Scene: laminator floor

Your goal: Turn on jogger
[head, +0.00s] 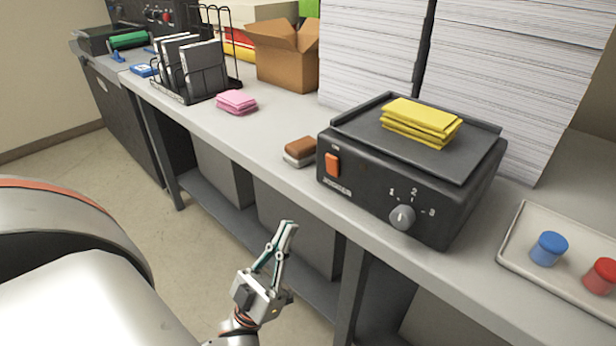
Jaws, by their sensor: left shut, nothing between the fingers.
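The jogger (455,192) is a black box with a tray top, standing on the bench. On its front are an orange rocker switch (332,165) at the left and a grey knob (402,217) with marks 1, 2 and 3. I cannot tell the switch's position for sure. A stack of yellow sheets (420,121) lies on its tray. My left gripper (288,226) is shut and empty, in front of the bench edge, below and left of the switch and apart from it. My right gripper is not in view.
On the bench (285,129) are a brown-topped block (300,147) close left of the jogger, pink pads (237,101), a wire rack (190,75) and an open carton (288,62). Tall paper stacks (510,80) stand behind. A tray (512,250) with blue and red pots is at right.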

